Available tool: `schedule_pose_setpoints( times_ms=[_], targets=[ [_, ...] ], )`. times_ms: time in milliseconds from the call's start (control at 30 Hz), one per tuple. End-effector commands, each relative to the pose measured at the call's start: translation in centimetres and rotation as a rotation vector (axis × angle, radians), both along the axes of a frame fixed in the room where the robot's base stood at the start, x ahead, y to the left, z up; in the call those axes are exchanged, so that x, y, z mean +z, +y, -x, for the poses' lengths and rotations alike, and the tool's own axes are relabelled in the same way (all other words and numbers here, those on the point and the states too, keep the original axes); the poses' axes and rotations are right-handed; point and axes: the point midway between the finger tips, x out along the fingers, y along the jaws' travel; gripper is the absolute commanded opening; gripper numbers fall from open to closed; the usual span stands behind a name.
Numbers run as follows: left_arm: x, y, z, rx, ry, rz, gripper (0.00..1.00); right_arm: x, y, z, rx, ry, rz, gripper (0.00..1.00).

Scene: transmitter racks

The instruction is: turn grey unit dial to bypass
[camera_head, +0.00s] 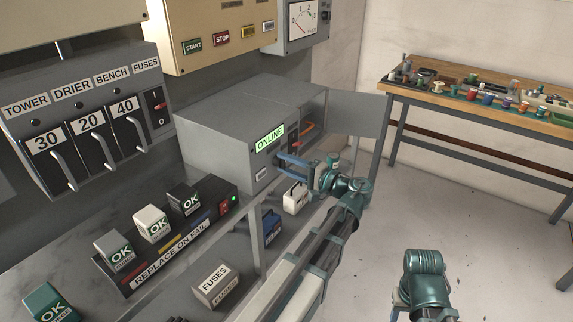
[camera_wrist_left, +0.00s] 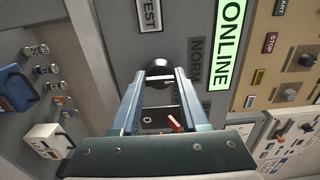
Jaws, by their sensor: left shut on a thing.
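The grey unit (camera_head: 225,125) stands on the bench with its lit green ONLINE sign (camera_head: 270,138) on the front. Its round black dial (camera_wrist_left: 158,68) shows in the left wrist view, near the labels NORM and TEST; no bypass label can be read. My left gripper (camera_head: 279,162) is at the unit's front. In the left wrist view its two blue fingers (camera_wrist_left: 160,78) are shut on the dial, one on each side.
The unit's side door (camera_head: 357,112) stands open at the right. A small red lever (camera_wrist_left: 174,124) shows between my left fingers. Several OK modules sit in a rack (camera_head: 180,245) at the front left. A workbench (camera_head: 470,100) stands at the right; the floor between is clear.

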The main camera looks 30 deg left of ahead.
Motion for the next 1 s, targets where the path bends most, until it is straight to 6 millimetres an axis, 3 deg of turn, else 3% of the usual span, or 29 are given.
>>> schedule_pose_setpoints(
  times_ms=[467,1000],
  targets=[
    [-0.06,-0.03,0.02,0.0,0.116,-0.007,0.0,-0.01,0.0,0.0,0.0,0.0,0.0,0.5],
    [-0.08,-0.05,0.02,-0.001,0.605,-0.044,0.0,-0.02,0.0,0.0,0.0,0.0,0.0,0.5]
  ],
)
